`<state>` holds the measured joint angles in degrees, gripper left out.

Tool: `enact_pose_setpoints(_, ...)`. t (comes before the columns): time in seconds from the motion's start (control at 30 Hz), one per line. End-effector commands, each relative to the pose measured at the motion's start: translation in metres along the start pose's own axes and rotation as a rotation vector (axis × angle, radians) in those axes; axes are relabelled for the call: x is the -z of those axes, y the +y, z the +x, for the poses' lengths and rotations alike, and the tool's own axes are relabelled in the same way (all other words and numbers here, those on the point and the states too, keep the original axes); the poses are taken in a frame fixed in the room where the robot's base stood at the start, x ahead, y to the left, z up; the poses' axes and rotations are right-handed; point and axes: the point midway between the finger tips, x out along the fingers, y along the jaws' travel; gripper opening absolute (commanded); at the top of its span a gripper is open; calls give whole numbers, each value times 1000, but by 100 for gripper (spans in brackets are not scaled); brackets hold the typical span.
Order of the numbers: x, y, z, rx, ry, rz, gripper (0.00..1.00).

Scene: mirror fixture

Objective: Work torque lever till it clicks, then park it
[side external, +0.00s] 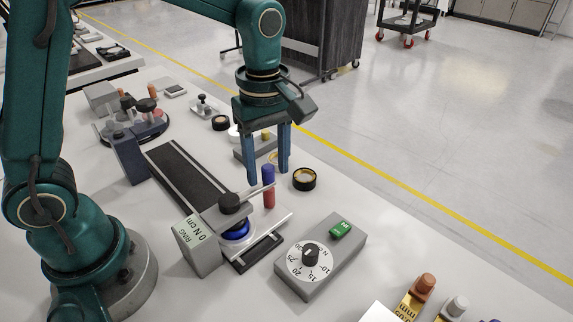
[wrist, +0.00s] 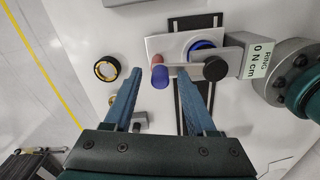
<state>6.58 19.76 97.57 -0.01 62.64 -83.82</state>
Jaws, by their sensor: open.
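The torque lever is a thin bar running from a black knob (side external: 229,203) to an upright handle, blue on top (side external: 268,174) and red below (side external: 268,197). The black knob sits above a blue ring (side external: 236,230) on a pale plate. My gripper (side external: 267,178) is open, fingers pointing down at the handle. In the wrist view my gripper (wrist: 160,73) has its fingertips on either side of the blue handle top (wrist: 160,77), with gaps visible. I cannot tell exactly how far down the fingers reach. A grey display (side external: 199,245) beside the ring reads "RING 0 N cm".
A grey box with a numbered dial (side external: 310,260) and a green button (side external: 340,228) stands in front. A dark round cup (side external: 304,179) lies right of the lever. A dark rail (side external: 188,180) runs behind the lever. Colored-top parts (side external: 426,283) stand at lower right.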

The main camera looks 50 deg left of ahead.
Motion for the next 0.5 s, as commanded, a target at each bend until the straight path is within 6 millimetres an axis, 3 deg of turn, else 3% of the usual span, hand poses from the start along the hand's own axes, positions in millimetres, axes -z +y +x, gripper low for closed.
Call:
enact_pose_setpoints(0.13, 0, 0, 0, 0, 0, 0, 57)
enact_pose_setpoints(0.17, 0, 0, 0, 0, 0, 0, 53)
enact_pose_setpoints(0.3, 0, 0, 0, 0, 0, 0, 0)
enact_pose_setpoints(0.5, 0, 0, 0, 0, 0, 0, 0)
